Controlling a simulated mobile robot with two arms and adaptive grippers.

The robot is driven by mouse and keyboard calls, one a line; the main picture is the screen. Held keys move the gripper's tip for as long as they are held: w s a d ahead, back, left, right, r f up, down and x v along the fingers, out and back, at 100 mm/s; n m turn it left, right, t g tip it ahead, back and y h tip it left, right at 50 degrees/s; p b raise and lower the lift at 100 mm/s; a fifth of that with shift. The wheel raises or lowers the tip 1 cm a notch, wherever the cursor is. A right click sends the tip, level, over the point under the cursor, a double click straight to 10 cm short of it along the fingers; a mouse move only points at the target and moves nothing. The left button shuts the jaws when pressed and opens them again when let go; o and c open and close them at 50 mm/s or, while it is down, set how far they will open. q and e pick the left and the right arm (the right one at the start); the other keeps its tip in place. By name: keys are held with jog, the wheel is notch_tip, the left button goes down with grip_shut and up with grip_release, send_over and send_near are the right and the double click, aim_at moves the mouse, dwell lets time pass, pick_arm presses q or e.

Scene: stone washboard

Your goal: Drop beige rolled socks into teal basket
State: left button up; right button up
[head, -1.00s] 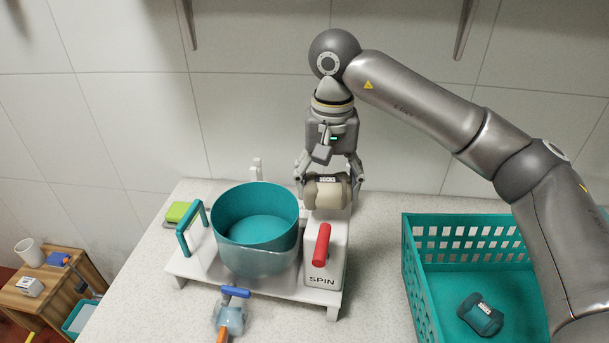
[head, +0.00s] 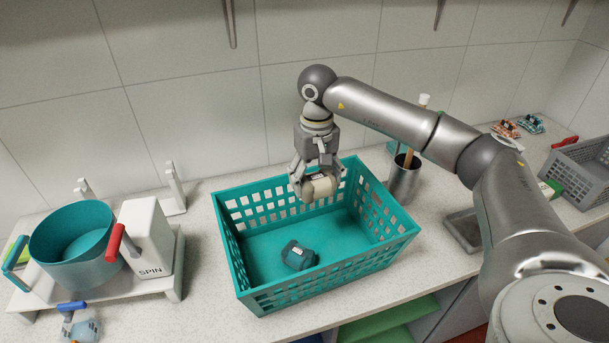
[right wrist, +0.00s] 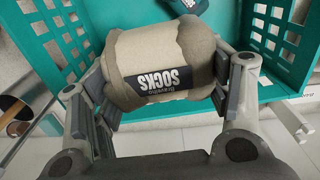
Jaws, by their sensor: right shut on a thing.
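The beige rolled socks (head: 321,187) are held in my right gripper (head: 314,185), over the far part of the teal basket (head: 390,245). In the right wrist view the beige socks (right wrist: 160,62) carry a dark "SOCKS" label and sit between both fingers of the right gripper (right wrist: 165,88). The basket wall (right wrist: 60,35) shows behind them. A dark teal rolled pair (head: 298,256) lies on the basket floor, nearer the front, apart from the beige socks. My left gripper is not in view.
A spinner with a teal tub (head: 72,232) and a white "SPIN" block (head: 147,237) stands left of the basket. A metal holder (head: 404,180) with a brush stands behind right. A grey crate (head: 582,172) is at far right. Bare counter lies in front of the basket.

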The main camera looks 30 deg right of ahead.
notch_tip(320, 180, down, 5)
jog(key=shift+w+a+r+b, duration=0.1)
jog(key=shift+b, duration=1.15)
jog(key=shift+f, duration=0.65)
jog(key=o, duration=1.1)
send_near(314, 173)
notch_tip(314, 173, down, 6)
jog(key=shift+r, duration=0.2)
